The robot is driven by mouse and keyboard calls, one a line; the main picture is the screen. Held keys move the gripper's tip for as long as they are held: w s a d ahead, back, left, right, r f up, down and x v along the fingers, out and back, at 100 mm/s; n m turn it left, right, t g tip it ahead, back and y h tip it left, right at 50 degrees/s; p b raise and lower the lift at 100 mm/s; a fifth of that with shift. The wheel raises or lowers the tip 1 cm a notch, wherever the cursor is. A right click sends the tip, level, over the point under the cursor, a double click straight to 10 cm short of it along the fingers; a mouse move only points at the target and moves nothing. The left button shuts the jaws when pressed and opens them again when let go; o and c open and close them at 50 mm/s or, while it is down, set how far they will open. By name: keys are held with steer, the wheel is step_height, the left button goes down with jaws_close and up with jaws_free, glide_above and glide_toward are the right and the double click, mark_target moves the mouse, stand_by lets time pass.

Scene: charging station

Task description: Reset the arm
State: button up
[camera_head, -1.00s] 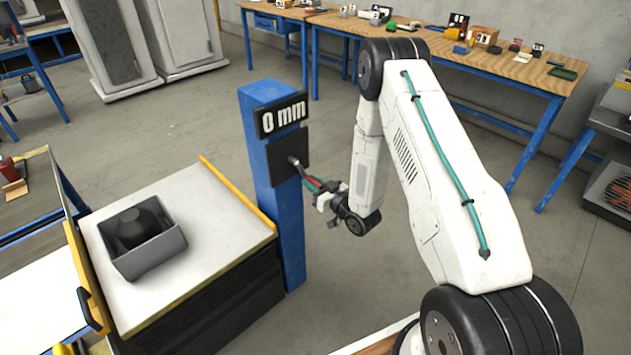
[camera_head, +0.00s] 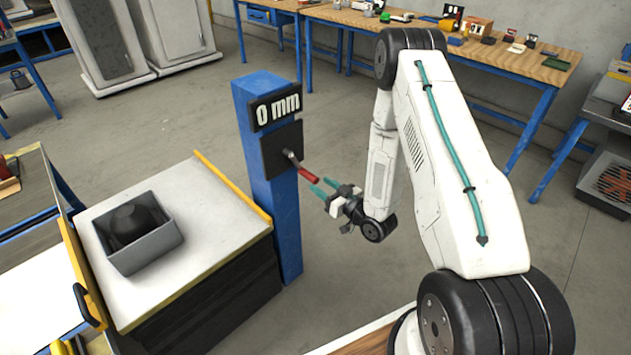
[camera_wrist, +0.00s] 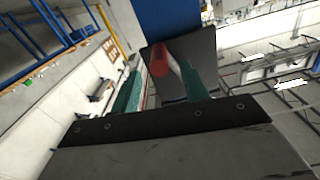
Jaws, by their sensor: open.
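My gripper (camera_head: 322,189) is open, its two teal fingers pointing at the blue post. A red-handled plug or lever (camera_head: 306,172) sticks out of the black plate (camera_head: 282,149) on the post, below a "0 mm" sign. A small gap shows between the fingertips and the red handle in the head view. In the wrist view the red handle (camera_wrist: 159,62) shows beyond and between the open teal fingers (camera_wrist: 160,88). Nothing is held.
The blue post (camera_head: 286,225) stands beside a white-topped cabinet (camera_head: 215,225) with a grey bin (camera_head: 150,258) holding a dark object. A workbench (camera_head: 540,68) with several small items stands at the back. The floor between post and bench is open.

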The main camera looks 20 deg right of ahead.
steer(key=shift+s+d, duration=0.1)
steer(key=shift+s, duration=0.25)
